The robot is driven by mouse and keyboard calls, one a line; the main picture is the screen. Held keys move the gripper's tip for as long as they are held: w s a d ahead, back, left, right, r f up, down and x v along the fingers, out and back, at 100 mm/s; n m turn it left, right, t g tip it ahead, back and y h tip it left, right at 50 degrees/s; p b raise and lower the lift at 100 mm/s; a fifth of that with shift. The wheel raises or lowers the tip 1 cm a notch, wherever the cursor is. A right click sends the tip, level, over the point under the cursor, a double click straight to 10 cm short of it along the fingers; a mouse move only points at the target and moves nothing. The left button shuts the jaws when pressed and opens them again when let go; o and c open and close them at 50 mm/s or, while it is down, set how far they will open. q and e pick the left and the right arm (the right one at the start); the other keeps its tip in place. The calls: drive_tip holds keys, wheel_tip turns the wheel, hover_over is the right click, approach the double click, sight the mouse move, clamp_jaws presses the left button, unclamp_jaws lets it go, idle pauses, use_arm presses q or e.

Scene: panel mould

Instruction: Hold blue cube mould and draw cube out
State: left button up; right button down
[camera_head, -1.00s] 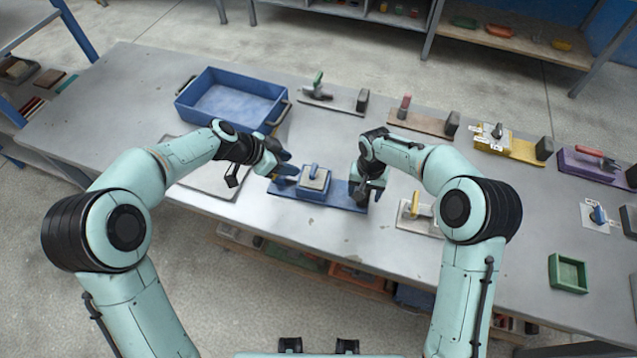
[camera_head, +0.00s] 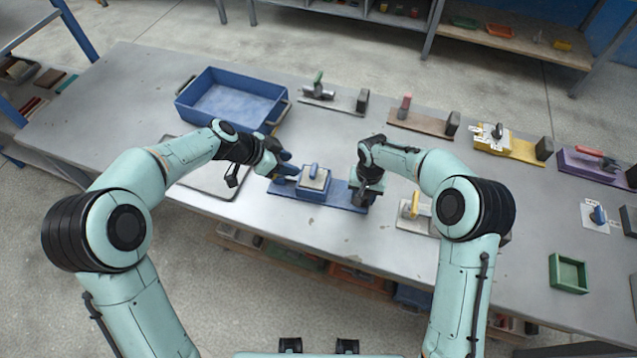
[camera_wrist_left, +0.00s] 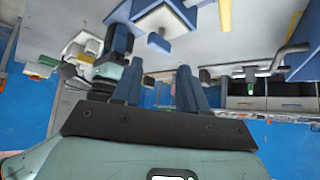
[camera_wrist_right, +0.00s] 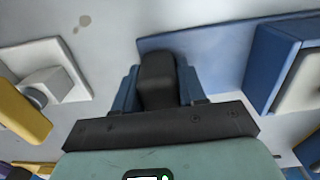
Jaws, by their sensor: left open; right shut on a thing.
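The blue cube mould (camera_head: 314,192) stands on a flat blue base plate (camera_head: 342,200). A light grey cube top with a blue upright handle (camera_head: 314,170) shows inside it. My right gripper (camera_head: 364,196) is shut on the dark block at the plate's right end; the block (camera_wrist_right: 157,78) sits between its fingers in the right wrist view, with the mould (camera_wrist_right: 270,65) to the right. My left gripper (camera_head: 284,170) is open and empty, just left of the mould. In the left wrist view the mould (camera_wrist_left: 182,14) is at the top, beyond the open fingers (camera_wrist_left: 150,85).
A blue tray (camera_head: 232,97) stands behind my left arm, and a flat grey board (camera_head: 205,182) lies under that arm. A grey mould with a yellow handle (camera_head: 413,208) is right of my right gripper. Several other moulds line the back. A green box (camera_head: 568,273) is at front right.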

use_arm(q)
drive_tip(key=shift+o, duration=0.4)
wheel_tip(320, 180, up, 3)
drive_tip(key=m+g+y, duration=0.4)
drive_tip(key=m+y, duration=0.3)
drive_tip(key=m, duration=1.9)
hover_over(313, 169)
wheel_tip(313, 169, down, 11)
drive_tip(key=shift+r, duration=0.1)
clamp_jaws()
